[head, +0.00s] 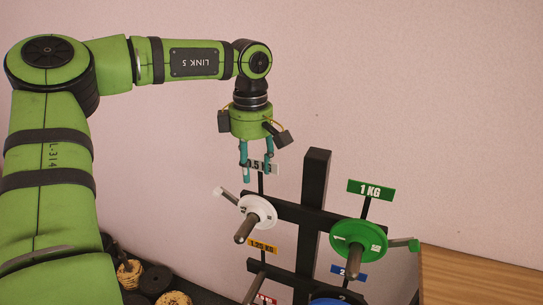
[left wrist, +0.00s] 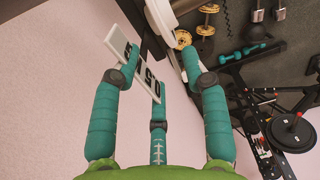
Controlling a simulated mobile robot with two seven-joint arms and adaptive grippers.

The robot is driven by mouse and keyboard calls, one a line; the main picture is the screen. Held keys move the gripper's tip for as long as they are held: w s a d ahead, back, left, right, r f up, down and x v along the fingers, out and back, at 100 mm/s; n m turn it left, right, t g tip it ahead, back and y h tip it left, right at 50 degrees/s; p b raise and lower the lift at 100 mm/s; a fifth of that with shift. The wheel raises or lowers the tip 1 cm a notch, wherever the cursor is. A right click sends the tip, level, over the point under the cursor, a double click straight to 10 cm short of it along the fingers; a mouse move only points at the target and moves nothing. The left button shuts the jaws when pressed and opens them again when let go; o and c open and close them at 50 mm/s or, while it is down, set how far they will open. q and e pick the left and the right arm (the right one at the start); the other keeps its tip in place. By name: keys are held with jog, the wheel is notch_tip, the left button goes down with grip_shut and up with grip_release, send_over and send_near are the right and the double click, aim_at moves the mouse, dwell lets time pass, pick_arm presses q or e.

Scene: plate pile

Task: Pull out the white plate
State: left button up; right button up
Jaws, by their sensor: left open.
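The white plate (head: 258,211) hangs on a dark peg on the upper left arm of the black rack (head: 315,180). The peg's end sticks out through its middle, and a pale lever shows at its left. My left gripper (head: 257,177) is above the plate, pointing down, with its teal fingers spread and nothing gripped. The 0.5 KG sign (head: 256,167) is behind or between the fingers. It also shows in the left wrist view (left wrist: 150,78), close to the fingertips of the gripper (left wrist: 160,62). My right gripper is not in view.
A green plate (head: 358,241) hangs on the rack's right side under the 1 KG sign (head: 371,190). A blue plate (head: 330,301) shows lower down. A wooden surface (head: 480,278) is at the right. Dark weights (head: 155,280) lie at lower left. Teal dumbbells (left wrist: 254,49) show in the wrist view.

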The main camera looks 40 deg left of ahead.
aim_at(257, 213)
pick_arm(q)
jog(key=f, duration=0.2)
jog(key=f+p, duration=0.1)
jog(key=f, duration=0.1)
jog(key=f+p, duration=0.1)
jog(key=f, duration=0.1)
jog(key=shift+s+a, duration=0.15)
jog(key=shift+s, duration=0.15)
jog(key=shift+f, duration=0.35)
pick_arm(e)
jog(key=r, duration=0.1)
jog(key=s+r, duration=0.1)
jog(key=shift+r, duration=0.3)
pick_arm(q)
grip_shut()
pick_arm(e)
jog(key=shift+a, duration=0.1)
